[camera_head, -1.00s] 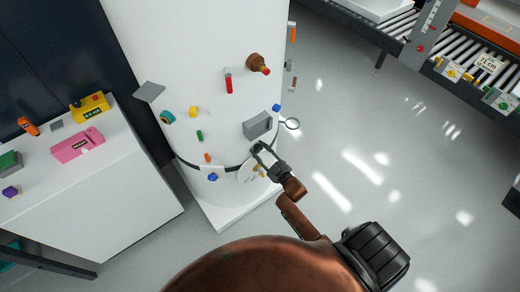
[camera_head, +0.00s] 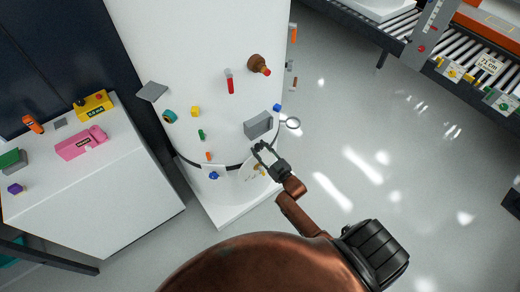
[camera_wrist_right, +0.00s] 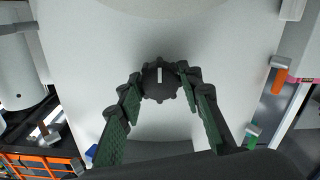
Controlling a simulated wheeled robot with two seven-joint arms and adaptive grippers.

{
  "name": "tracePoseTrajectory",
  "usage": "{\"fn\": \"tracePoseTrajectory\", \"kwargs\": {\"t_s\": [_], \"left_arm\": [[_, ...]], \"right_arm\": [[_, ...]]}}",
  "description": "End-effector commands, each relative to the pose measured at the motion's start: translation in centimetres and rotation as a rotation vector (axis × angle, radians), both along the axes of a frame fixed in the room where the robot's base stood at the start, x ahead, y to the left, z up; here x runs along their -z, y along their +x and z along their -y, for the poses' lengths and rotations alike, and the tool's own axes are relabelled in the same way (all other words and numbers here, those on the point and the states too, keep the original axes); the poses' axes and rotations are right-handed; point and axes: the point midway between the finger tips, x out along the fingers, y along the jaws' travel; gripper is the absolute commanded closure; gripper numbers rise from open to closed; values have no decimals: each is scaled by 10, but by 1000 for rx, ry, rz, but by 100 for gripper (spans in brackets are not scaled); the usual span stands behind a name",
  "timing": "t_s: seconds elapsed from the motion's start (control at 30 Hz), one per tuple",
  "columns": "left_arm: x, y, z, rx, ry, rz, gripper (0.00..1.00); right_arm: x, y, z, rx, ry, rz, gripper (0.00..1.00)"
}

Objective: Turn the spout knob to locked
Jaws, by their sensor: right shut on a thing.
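The spout knob (camera_wrist_right: 160,84) is a dark, round, lobed knob with a white pointer line. In the right wrist view the line runs nearly up and down in the picture. My right gripper (camera_head: 262,148) is at the lower right of the white tank (camera_head: 195,55), below a grey box. In the wrist view the fingers of the right gripper (camera_wrist_right: 161,92) lie on both sides of the knob and are shut on it. In the head view I cannot make the knob out at the fingertips. No locked marking is readable. My left gripper is not in view.
Several small coloured parts sit on the tank wall. A white cabinet (camera_head: 120,200) stands left. The floor (camera_head: 400,170) to the right is clear.

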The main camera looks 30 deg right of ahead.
Motion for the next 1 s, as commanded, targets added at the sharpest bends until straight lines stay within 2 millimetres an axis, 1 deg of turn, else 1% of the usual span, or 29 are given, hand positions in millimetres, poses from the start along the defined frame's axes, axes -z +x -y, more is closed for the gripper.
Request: {"fn": "tracePoseTrajectory", "kwargs": {"t_s": [0.07,0.1,0.3,0.33,0.57,0.67,0.77,1.0], "left_arm": [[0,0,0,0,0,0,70],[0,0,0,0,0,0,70],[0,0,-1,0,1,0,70],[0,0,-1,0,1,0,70],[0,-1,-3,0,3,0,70],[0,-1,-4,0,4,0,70],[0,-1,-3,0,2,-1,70],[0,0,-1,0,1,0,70]], "right_arm": [[2,-1,1,2,0,-5,91],[2,-1,1,2,0,-5,64],[1,0,0,1,-1,-3,50],[1,0,0,1,-1,-2,49],[1,0,0,-1,-1,-1,49],[1,-4,0,1,-1,-2,49],[2,-16,2,1,-1,-3,49],[2,-65,5,0,-1,-4,49]]}}
